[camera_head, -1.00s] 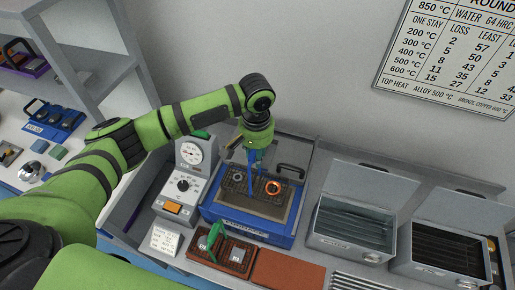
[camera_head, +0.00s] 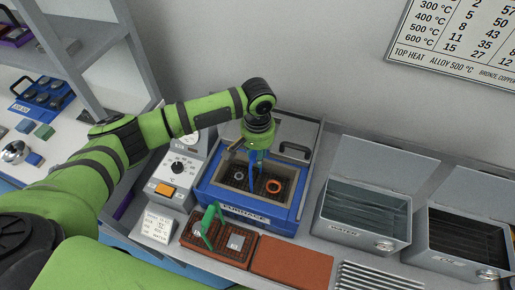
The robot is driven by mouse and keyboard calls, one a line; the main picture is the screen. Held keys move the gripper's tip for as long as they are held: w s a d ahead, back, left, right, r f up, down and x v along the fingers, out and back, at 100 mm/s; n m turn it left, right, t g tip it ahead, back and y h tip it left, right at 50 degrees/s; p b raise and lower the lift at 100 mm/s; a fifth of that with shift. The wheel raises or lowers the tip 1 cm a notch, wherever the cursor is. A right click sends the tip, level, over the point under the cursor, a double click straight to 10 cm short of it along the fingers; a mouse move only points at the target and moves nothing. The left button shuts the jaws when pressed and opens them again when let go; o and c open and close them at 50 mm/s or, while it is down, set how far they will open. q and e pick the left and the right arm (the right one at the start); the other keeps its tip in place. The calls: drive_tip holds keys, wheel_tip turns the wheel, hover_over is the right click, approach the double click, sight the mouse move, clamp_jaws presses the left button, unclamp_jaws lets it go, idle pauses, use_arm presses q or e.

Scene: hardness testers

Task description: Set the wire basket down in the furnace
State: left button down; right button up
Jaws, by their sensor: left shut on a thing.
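The furnace (camera_head: 232,210) is a blue box with an open, beige-lined chamber and its lid raised at the back. The wire basket (camera_head: 254,188) is a dark mesh tray with a glowing orange ring and a grey ring in it. It is within the chamber opening, level by its look; whether it touches the floor I cannot tell. My left gripper (camera_head: 258,158) points down over the chamber, shut on the basket's blue handle (camera_head: 256,176). The gripper hides part of the basket's back. My right gripper is not in view.
A green-handled basket (camera_head: 211,238) with grey pieces stands in front of the furnace, beside a bare red-brown slab (camera_head: 292,262). Two open grey tanks, one marked water (camera_head: 345,232) and another (camera_head: 455,260), stand right. A control box with a dial (camera_head: 174,178) stands left.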

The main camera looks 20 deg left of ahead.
use_arm(q)
drive_tip(key=shift+f, duration=0.45)
idle(0.4)
drive_tip(key=c, duration=0.8)
unclamp_jaws()
drive_tip(key=shift+c, duration=0.2)
drive_tip(key=shift+s+f, duration=0.1)
drive_tip(key=shift+f, duration=0.05)
wheel_tip(320, 180, up, 12)
drive_tip(key=shift+r, duration=0.1)
